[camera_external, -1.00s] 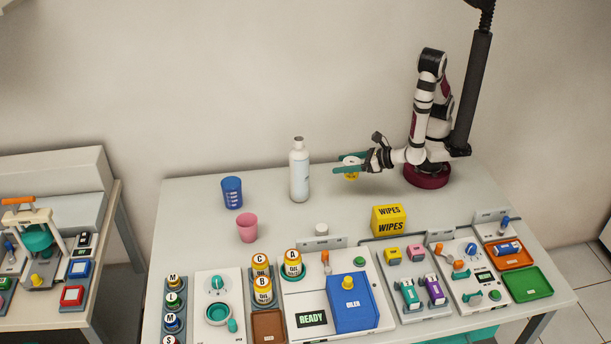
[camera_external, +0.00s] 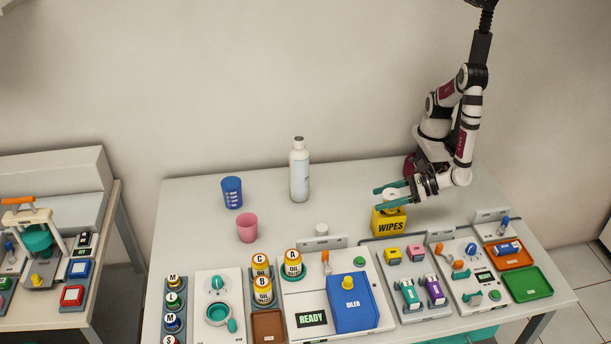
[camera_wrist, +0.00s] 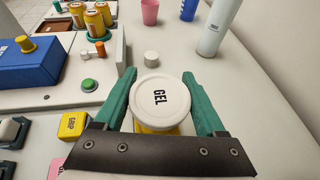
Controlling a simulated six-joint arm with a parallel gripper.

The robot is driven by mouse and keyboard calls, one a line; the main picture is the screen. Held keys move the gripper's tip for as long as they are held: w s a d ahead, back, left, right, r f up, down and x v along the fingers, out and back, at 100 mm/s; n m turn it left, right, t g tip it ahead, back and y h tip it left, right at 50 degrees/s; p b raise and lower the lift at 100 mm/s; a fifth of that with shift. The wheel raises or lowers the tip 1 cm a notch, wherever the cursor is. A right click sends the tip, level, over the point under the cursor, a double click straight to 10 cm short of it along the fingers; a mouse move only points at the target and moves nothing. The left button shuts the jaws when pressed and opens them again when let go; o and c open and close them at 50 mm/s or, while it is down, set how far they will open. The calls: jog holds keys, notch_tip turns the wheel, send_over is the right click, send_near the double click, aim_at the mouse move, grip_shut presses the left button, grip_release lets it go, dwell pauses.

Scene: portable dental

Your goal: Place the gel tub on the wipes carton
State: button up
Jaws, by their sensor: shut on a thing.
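The gel tub (camera_wrist: 160,98) has a round white lid marked GEL. In the wrist view my gripper (camera_wrist: 159,75) has its green fingers on either side of it, shut on it. In the external view my gripper (camera_external: 381,199) is over the yellow wipes carton (camera_external: 390,223), and its fingers hide most of the tub and the carton's top. The carton stands on the table with its WIPES side facing the camera. Yellow shows just below the lid in the wrist view; I cannot tell whether the tub touches the carton.
A white bottle (camera_external: 299,172), a blue cup (camera_external: 232,192) and a pink cup (camera_external: 247,228) stand left of the carton. Device panels line the table's front, with a blue box (camera_external: 353,312) and a green tray (camera_external: 527,283).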

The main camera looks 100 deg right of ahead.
jog(key=shift+f, duration=0.25)
jog(key=o, duration=1.4)
jog(key=shift+c, duration=0.2)
jog(key=shift+s+r, duration=0.15)
jog(key=shift+r, duration=0.05)
jog(key=v, duration=1.1)
jog(key=shift+s+r, duration=0.15)
jog(key=shift+s, duration=0.15)
jog(key=shift+a, duration=0.1)
